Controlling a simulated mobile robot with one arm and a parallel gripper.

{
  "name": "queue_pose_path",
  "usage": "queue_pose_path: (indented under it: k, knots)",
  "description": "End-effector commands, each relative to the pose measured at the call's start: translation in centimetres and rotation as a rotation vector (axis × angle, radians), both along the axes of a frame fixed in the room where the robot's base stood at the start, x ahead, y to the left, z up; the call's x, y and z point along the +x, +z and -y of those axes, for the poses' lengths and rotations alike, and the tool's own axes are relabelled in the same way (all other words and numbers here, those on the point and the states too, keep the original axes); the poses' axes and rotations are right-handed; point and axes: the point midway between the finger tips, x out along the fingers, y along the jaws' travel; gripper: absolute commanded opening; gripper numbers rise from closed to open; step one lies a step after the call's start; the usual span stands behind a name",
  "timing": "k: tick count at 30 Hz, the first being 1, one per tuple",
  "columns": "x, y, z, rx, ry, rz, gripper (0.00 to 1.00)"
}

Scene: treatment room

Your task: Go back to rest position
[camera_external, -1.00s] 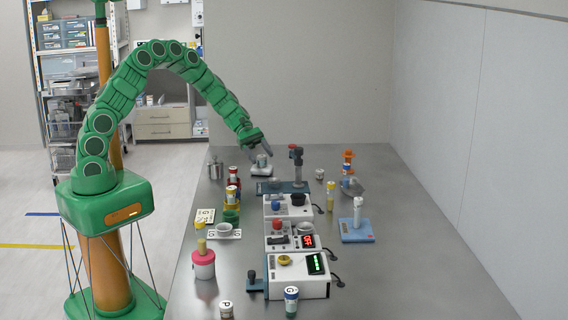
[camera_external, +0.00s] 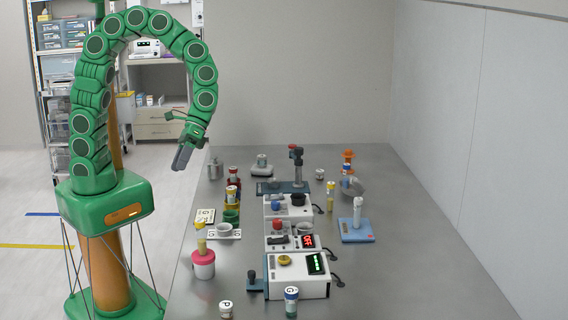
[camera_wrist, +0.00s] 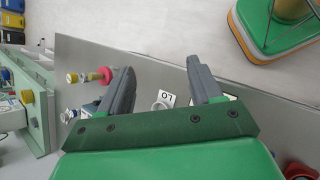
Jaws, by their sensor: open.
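My gripper (camera_external: 182,157) hangs at the end of my green arm, pointing down, just off the left edge of the metal table (camera_external: 420,255). In the wrist view my gripper (camera_wrist: 160,88) shows two grey fingers spread apart with nothing between them. The pink-lidded jar (camera_wrist: 104,75) shows left of the fingers. My gripper touches nothing that I can see.
On the table stand several white devices (camera_external: 290,240), a blue scale (camera_external: 357,232), a pink-lidded jar (camera_external: 203,265), a green cup (camera_external: 231,216) and labelled vials (camera_external: 291,308). A shelf rack (camera_external: 62,65) and drawers (camera_external: 162,124) stand behind. The table's right side is clear.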

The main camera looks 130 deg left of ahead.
Motion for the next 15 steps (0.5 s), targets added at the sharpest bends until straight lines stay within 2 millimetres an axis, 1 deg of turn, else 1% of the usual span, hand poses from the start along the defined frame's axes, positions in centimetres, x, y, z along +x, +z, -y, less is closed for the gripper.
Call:
queue_pose_path:
  k: [1, 3, 5, 6, 10, 15]
  knots:
    - [-0.9, 0.3, 1.8, 0.026, -0.072, -0.001, 0.64]
    - [-2.2, 0.6, 3.7, 0.058, -0.164, -0.003, 0.64]
    - [-3.3, 0.9, 5.2, 0.085, -0.243, -0.003, 0.64]
    - [-4.3, 1.1, 6.1, 0.103, -0.295, -0.006, 0.64]
    - [-7.3, 1.4, 8.8, 0.157, -0.461, -0.015, 0.64]
    - [-11.4, 1.9, 10.9, 0.235, -0.666, -0.024, 0.64]
